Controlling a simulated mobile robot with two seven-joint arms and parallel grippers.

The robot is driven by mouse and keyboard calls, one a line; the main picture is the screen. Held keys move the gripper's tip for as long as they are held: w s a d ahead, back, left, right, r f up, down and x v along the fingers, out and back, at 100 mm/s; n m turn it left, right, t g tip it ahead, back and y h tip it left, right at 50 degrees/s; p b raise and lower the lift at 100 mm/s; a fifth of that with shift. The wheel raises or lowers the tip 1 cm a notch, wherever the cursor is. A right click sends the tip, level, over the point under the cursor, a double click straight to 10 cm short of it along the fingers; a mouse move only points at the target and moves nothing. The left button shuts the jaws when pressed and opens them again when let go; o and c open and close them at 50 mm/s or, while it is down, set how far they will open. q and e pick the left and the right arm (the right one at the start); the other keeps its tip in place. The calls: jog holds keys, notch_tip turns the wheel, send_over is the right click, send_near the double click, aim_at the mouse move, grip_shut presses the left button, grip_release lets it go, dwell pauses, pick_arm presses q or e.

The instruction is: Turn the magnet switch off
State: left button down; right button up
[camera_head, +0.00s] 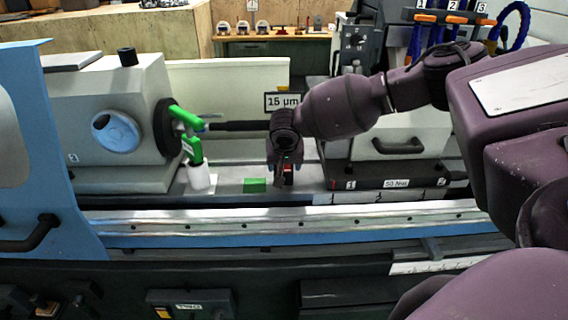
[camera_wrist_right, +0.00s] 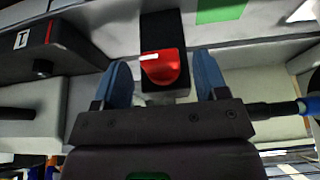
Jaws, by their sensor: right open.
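The magnet switch looks to be the red knob (camera_wrist_right: 168,72) on a black block in the right wrist view; the knob bears a white mark on its left. In the head view a small red patch of it (camera_head: 288,168) shows by my right gripper (camera_head: 286,176), which hides most of it. My right gripper is open, with its two blue fingers (camera_wrist_right: 163,80) on either side of the knob. Gaps show between the fingers and the knob; I cannot tell how far its depth is from them. My left gripper is not in view.
A dark shaft (camera_head: 238,126) runs behind my right gripper from the grey headstock (camera_head: 95,85). A green clamp (camera_head: 184,116) sits at the shaft's left end. A blue rail (camera_head: 290,236) crosses in front.

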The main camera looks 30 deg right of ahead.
jog(key=shift+w+f, duration=0.1)
jog(key=shift+f, duration=0.2)
jog(key=shift+c, duration=0.4)
jog(key=c, duration=0.8)
jog(key=shift+c, duration=0.2)
